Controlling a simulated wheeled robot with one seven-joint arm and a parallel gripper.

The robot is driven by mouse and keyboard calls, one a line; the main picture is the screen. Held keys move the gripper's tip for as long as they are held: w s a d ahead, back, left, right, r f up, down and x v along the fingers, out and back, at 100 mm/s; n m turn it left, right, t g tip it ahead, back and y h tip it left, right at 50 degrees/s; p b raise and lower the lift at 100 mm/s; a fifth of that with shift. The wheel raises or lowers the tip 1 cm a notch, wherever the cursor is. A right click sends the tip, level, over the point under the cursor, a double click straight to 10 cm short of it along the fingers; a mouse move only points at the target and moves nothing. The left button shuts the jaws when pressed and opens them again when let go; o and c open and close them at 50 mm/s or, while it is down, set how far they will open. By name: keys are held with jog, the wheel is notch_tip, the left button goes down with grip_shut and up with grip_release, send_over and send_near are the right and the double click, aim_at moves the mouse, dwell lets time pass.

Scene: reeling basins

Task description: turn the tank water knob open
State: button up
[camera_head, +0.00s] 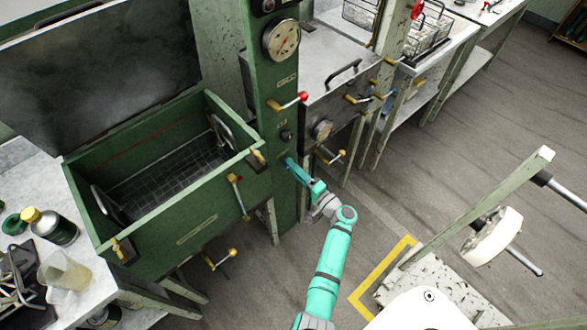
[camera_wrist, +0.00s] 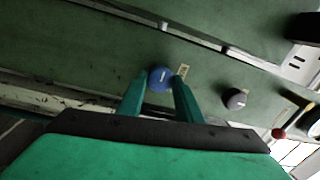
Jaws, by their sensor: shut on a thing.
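A round blue knob (camera_wrist: 161,78) with a pale mark on its face sits on the green panel (camera_wrist: 90,45). My gripper (camera_wrist: 160,80) has one finger on each side of the knob and is shut on it. In the head view my teal gripper (camera_head: 289,163) reaches the lower part of the green post (camera_head: 263,100), beside the green tank (camera_head: 192,222). The fingertips and my arm mostly hide the knob there. The knob's pale mark is too small to read clearly.
A dark round knob (camera_wrist: 235,99) and a lever with a red ball (camera_wrist: 279,133) are close by on the same post. A dial gauge (camera_head: 282,40) is higher up. A lever (camera_head: 238,196) is on the tank front. A wheeled cart (camera_head: 450,270) stands at right.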

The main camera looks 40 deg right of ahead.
jog(key=shift+f, duration=0.1)
dwell(0.3)
jog(key=o, duration=1)
jog(key=shift+w, duration=0.1)
jog(key=shift+o, duration=0.2)
jog(key=s, duration=1.1)
jog(key=shift+d+f, duration=0.35)
jog(key=shift+d, duration=0.05)
